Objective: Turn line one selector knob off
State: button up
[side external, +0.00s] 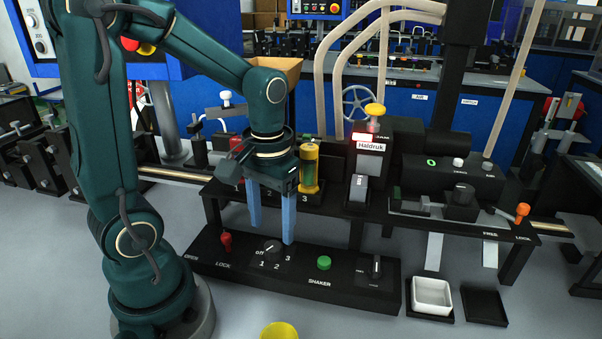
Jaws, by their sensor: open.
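A black selector knob (272,247) sits on the low black control panel (215,262), with off, 1, 2 and 3 marked around it. Its pointer is too small to read surely. My gripper (271,238) points down over this knob, its two long blue fingers apart. In the picture the fingertips lie on either side of the knob's upper edge; I cannot tell whether they touch it. A second black knob (375,267) stands at the panel's right end, with labels too small to read.
On the panel, a red lever (226,241) by OPEN and LOCK stands left, and a green SHAKER button (324,263) right. A yellow-capped cylinder (309,168) rises close behind my gripper. A white tray (432,296) lies right; a yellow round object (279,331) is in front.

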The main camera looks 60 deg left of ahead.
aim_at(273, 246)
jog(key=shift+f, duration=2.45)
grip_shut()
